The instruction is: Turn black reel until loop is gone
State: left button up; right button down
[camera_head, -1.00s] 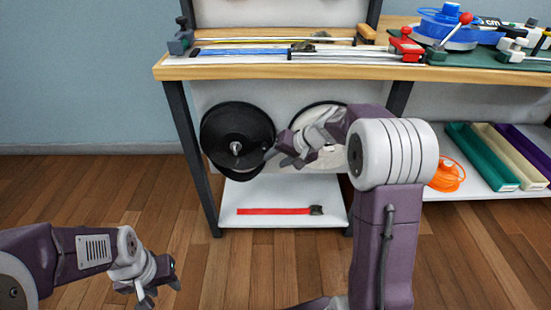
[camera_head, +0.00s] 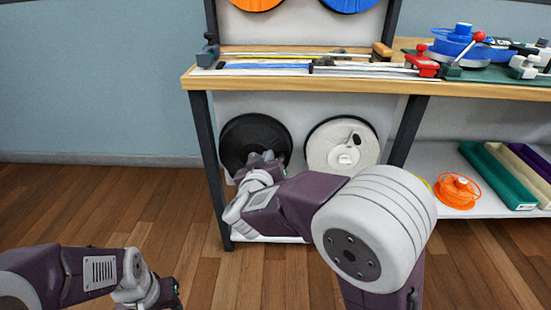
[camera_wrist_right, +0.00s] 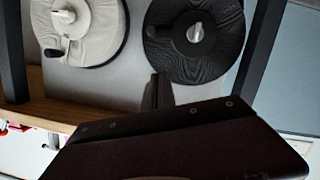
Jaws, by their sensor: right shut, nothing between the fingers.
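The black reel (camera_head: 255,138) hangs below the bench top on the left, with its lower part hidden by my right arm. In the right wrist view the black reel (camera_wrist_right: 222,40) shows its grey centre knob, and its face looks rippled. I cannot make out a separate loop of strap. My right gripper (camera_head: 264,158) is in front of the reel's lower edge in the head view. In the wrist view its dark fingers (camera_wrist_right: 158,92) are together and empty, just beside the reel's rim. My left gripper (camera_head: 172,298) is low at the left, partly cut off, its fingers unclear.
A white reel (camera_head: 342,150) with a crank hangs right of the black one. Straps and clamps lie on the bench top (camera_head: 300,82). An orange reel (camera_head: 457,191) sits on the lower right shelf. A dark bench leg (camera_head: 207,150) stands left of the black reel.

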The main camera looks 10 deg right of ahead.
aim_at(279, 149)
jog(key=x, duration=1)
jog(key=shift+w+d+f+p, duration=0.1)
jog(key=shift+d+f+p, duration=0.05)
jog(key=shift+f+p, duration=0.2)
jog(key=shift+d+f+b, duration=0.25)
jog(key=shift+f+b, duration=0.65)
jog(key=shift+s+d+f+b, duration=0.25)
jog(key=shift+d+f+b, duration=0.1)
jog(key=shift+f+b, duration=0.35)
jog(key=shift+r, duration=0.1)
